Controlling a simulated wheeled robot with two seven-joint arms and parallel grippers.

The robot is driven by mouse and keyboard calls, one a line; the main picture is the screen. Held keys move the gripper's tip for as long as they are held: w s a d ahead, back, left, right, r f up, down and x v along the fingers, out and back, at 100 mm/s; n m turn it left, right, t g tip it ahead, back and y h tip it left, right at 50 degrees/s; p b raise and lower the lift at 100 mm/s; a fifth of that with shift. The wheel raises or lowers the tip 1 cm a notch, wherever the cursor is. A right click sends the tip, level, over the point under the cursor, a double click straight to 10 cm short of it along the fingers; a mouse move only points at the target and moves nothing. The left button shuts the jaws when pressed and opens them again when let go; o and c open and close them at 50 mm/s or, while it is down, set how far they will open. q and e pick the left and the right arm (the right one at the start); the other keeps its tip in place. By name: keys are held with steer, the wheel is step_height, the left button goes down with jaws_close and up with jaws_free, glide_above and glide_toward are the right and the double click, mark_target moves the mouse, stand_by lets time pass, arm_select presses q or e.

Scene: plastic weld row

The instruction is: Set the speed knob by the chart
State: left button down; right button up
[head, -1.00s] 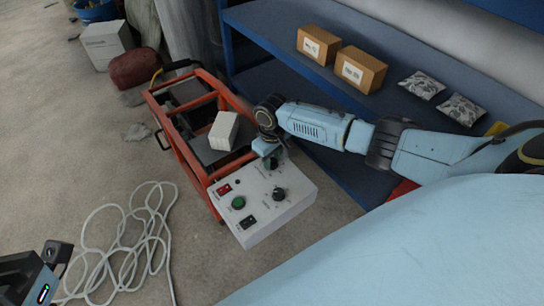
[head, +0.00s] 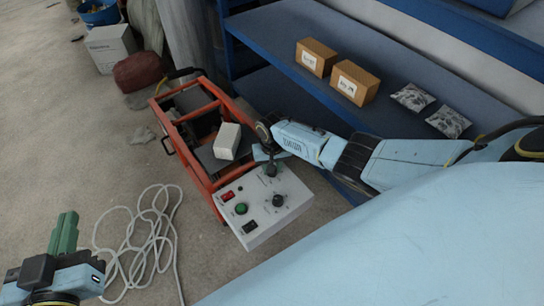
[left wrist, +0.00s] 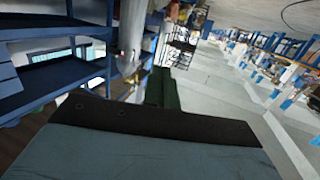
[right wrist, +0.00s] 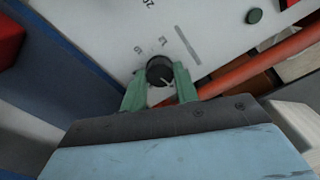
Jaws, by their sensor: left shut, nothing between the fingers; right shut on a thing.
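A white control box (head: 262,208) sits on the front end of an orange-red cart frame. It has two black knobs; the far one (head: 271,170) is at my right gripper (head: 269,158), the near one (head: 278,200) is free. In the right wrist view my gripper's green fingers (right wrist: 160,82) are shut on the black knob (right wrist: 159,71), which has a pale pointer line. Printed numbers ring it, partly legible. My left gripper (head: 64,232) is shut and empty at the lower left of the head view, its green fingers (left wrist: 163,88) together in the left wrist view. I see no readable chart.
A red switch (head: 228,196), a green button (head: 241,208) and a black switch (head: 250,227) share the panel. A pale block (head: 227,141) rests on the cart. White cable (head: 140,235) lies coiled on the floor. A blue shelf (head: 290,40) holds two cartons and two packets.

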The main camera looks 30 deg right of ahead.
steer(key=m+p, duration=0.1)
steer(key=m, duration=0.2)
steer(key=shift+s+a+p, duration=0.1)
steer(key=shift+p, duration=0.2)
steer(key=m+p, duration=0.1)
steer(key=m, duration=0.6)
steer(key=shift+m, duration=0.3)
arm_select(q)
steer(key=s+a+f+g+y, duration=0.3)
steer(key=s+a+f+g, duration=0.2)
steer(key=s+f+g, duration=0.4)
steer(key=shift+f+n+p, duration=0.3)
steer(key=shift+f, duration=0.9)
arm_select(e)
steer(key=shift+m, duration=1.6)
arm_select(q)
steer(key=shift+g, duration=0.3)
arm_select(e)
steer(key=o, duration=1)
steer(key=shift+c, duration=0.2)
arm_select(q)
steer(key=shift+s+a+f, duration=0.1)
steer(key=shift+s, duration=0.05)
